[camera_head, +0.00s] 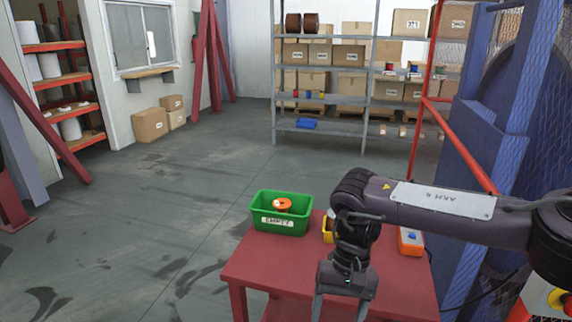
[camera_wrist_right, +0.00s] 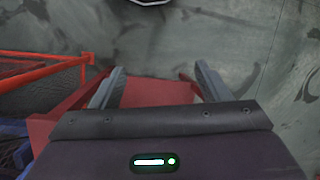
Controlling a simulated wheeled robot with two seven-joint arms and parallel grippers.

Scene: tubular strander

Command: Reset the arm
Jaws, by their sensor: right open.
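My right arm reaches in from the right of the head view. Its gripper (camera_head: 340,305) points down over the front part of the red table (camera_head: 262,272). The gripper is open, with its two fingers apart and nothing between them. In the right wrist view the open fingers (camera_wrist_right: 155,88) show above the red table surface (camera_wrist_right: 150,95) with floor beyond. My left arm and gripper are not in view.
A green bin (camera_head: 278,226) labelled EMPTY, holding an orange spool (camera_head: 282,205), stands on the table's left. A yellow item (camera_head: 327,230) is partly hidden behind my arm. An orange box (camera_head: 410,242) sits at right. Floor at left is clear.

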